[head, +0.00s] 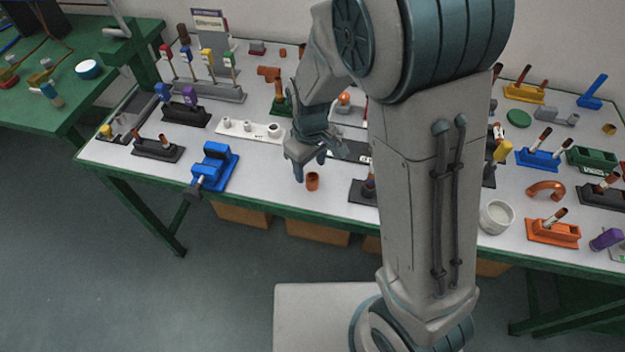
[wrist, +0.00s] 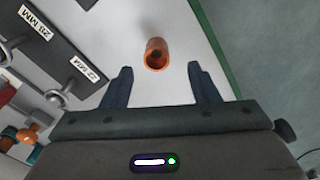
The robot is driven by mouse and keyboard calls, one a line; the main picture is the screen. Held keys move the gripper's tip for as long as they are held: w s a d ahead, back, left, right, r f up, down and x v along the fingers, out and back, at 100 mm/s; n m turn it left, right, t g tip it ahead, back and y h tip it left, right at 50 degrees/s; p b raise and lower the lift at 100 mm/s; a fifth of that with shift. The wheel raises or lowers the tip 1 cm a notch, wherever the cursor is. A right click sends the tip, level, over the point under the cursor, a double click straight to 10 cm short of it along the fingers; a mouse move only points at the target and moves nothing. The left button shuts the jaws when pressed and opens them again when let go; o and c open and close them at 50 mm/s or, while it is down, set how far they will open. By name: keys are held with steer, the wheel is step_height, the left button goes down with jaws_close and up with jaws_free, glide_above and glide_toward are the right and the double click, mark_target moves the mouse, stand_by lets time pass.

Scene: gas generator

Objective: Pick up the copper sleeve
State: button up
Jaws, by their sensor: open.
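The copper sleeve (head: 312,181) is a small orange-brown open tube. It stands on the white tabletop near the front green edge in the head view. In the wrist view the copper sleeve (wrist: 157,54) lies ahead of the fingertips, centred between them, with its dark bore showing. My gripper (head: 311,172) is above and close to the sleeve, fingers pointing down. In the wrist view my gripper (wrist: 159,72) is open and empty, with a dark finger on each side and the sleeve apart from both.
A blue vise (head: 214,167) stands left of the sleeve, and a white block with fittings (head: 249,130) is behind. A dark labelled plate (wrist: 50,62) lies left in the wrist view. The green table edge (wrist: 215,45) is close on the right. Bare tabletop surrounds the sleeve.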

mark_target(311, 180)
steer(key=shift+w+f, duration=0.15)
steer(key=shift+f, duration=1.25)
steer(key=shift+w+f, duration=0.1)
steer(key=shift+f, duration=1.25)
steer(key=c, duration=0.9)
